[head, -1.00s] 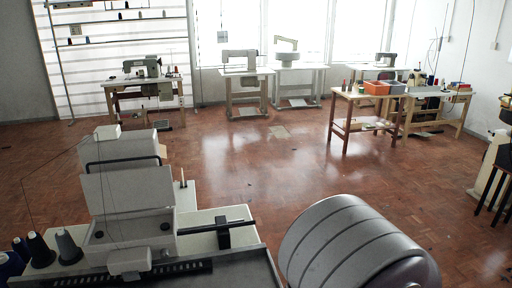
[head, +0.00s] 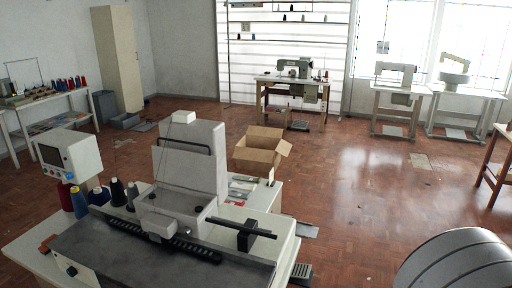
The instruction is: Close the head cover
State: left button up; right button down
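The buttonhole machine stands on its table (head: 282,238) at the lower left of the head view. Its pale grey head cover (head: 180,172) stands raised and steeply tilted above the machine bed (head: 130,262). A black bar handle (head: 184,143) runs across the cover. A taller pale panel rises close behind it; I cannot tell whether the two are joined. The cover hides part of the machine head behind it. Neither of my grippers is in view.
A control box with a screen (head: 68,155) and several thread cones (head: 118,192) stand left of the cover. An open cardboard box (head: 262,150) is behind the machine. A foot pedal (head: 300,272) is on the floor at its right. Open floor (head: 345,215) lies to the right.

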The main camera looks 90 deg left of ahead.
aim_at(197, 171)
jog(key=i+j+u, duration=0.1)
jog(key=u, duration=0.35)
jog(key=i+u, duration=0.3)
jog(key=u, duration=0.15)
jog(key=i+u, duration=0.2)
jog(key=u, duration=0.25)
jog(key=i+l+u, duration=0.15)
jog(key=u, duration=0.35)
jog(key=i+l+u, duration=0.25)
jog(key=u, duration=0.2)
